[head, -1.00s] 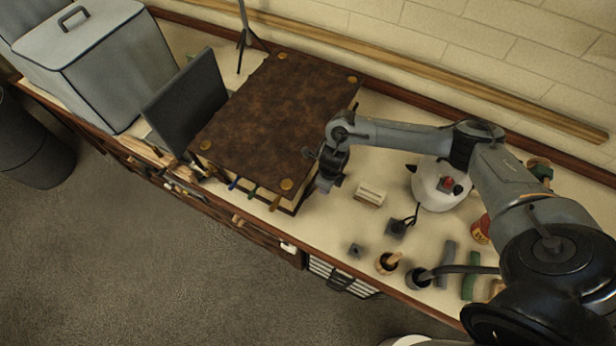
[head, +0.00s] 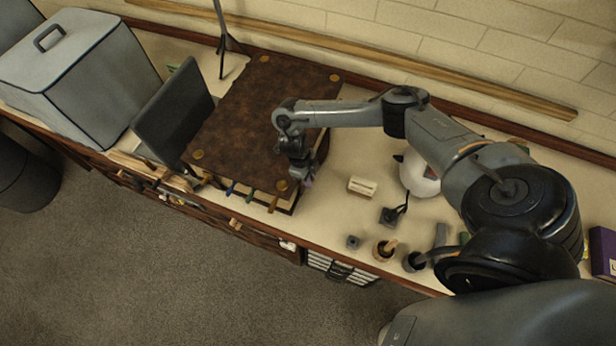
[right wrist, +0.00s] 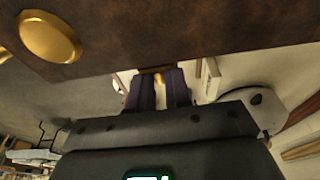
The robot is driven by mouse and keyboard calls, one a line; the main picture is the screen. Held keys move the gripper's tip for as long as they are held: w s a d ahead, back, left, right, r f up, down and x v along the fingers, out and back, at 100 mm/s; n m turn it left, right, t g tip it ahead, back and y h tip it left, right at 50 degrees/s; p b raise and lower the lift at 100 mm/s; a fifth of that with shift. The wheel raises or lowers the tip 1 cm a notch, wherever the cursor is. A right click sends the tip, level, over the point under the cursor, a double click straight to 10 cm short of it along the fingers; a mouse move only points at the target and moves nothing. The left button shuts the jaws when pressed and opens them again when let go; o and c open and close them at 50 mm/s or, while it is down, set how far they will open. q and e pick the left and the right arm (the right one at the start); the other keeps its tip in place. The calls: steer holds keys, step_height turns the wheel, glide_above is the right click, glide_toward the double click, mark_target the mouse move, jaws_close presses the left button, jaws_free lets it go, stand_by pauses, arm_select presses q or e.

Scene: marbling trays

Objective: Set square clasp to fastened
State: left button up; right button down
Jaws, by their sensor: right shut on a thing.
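A large, thick brown book (head: 255,115) with round brass studs lies on the bench in the head view. My right gripper (head: 305,180) is at the book's right edge, near its front corner. In the right wrist view, the book's dark cover (right wrist: 170,35) and a brass stud (right wrist: 48,36) are close above the right gripper (right wrist: 159,84). Its dark fingers are shut on a small brass-coloured piece (right wrist: 159,77), mostly hidden between them. I cannot make out its shape or whether it is the square clasp. My left gripper is not in view.
A dark upright panel (head: 175,115) and a grey lidded box (head: 80,75) stand left of the book. A small cream block (head: 362,187), a white rounded vessel (head: 420,177) and small pots (head: 385,250) are to the right. Coloured tabs (head: 232,188) stick out of the book's front.

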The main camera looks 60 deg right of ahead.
steer(key=c, duration=1.1)
jaws_free()
steer(key=shift+w, duration=0.1)
steer(key=shift+o, duration=0.2)
steer(key=shift+w+r, duration=0.1)
steer(key=shift+r, duration=0.35)
steer(key=p+v, duration=0.3)
steer(key=v, duration=0.5)
steer(key=shift+w+r, duration=0.1)
steer(key=shift+r, duration=0.15)
steer(key=shift+w+a+r+p, duration=0.15)
steer(key=shift+r+p, duration=0.25)
steer(key=shift+r, duration=0.25)
steer(key=shift+f, duration=0.1)
